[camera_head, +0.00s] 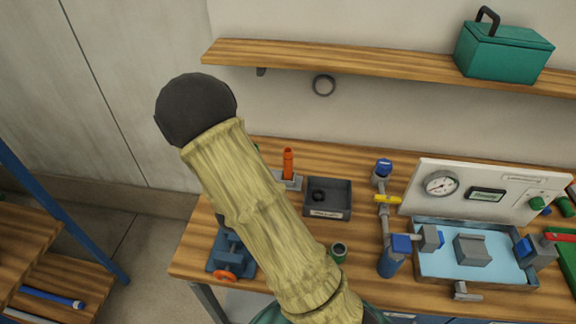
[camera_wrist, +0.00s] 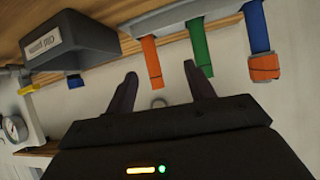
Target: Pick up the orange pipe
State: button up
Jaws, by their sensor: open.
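The orange pipe (camera_head: 288,163) stands upright in a grey rack (camera_head: 290,182) on the wooden bench, just right of my arm in the head view. In the wrist view the orange pipe (camera_wrist: 152,62) shows between the tips of my gripper (camera_wrist: 159,70). The dark fingers are spread apart and nothing is held. I cannot tell how far the pipe is from the fingers in depth. A green pipe (camera_wrist: 200,48) stands beside it in the same rack (camera_wrist: 178,16). My gripper is not visible in the head view, where my arm covers part of the rack.
A dark bin (camera_head: 329,212) with a black ring stands right of the rack. A blue vise (camera_head: 228,250) is at the bench's left front. A blue piece with an orange end (camera_wrist: 264,67) is near the green pipe. A wooden shelf (camera_head: 370,66) runs along the wall above.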

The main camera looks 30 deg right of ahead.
aim_at(286, 168)
jog(key=shift+s+d+r+m+h, duration=0.15)
jog(key=shift+d+h, duration=0.25)
jog(key=shift+h, duration=0.2)
jog(key=shift+w+d+r+m+h, duration=0.15)
jog(key=shift+d+h, duration=0.25)
jog(key=shift+h, duration=0.2)
jog(key=shift+s, duration=0.1)
jog(key=p+x, duration=0.3)
jog(key=x, duration=0.8)
jog(key=shift+r, duration=0.1)
jog(key=shift+w+d+f, duration=0.3)
jog(key=shift+w+d, duration=0.05)
jog(key=shift+w, duration=0.2)
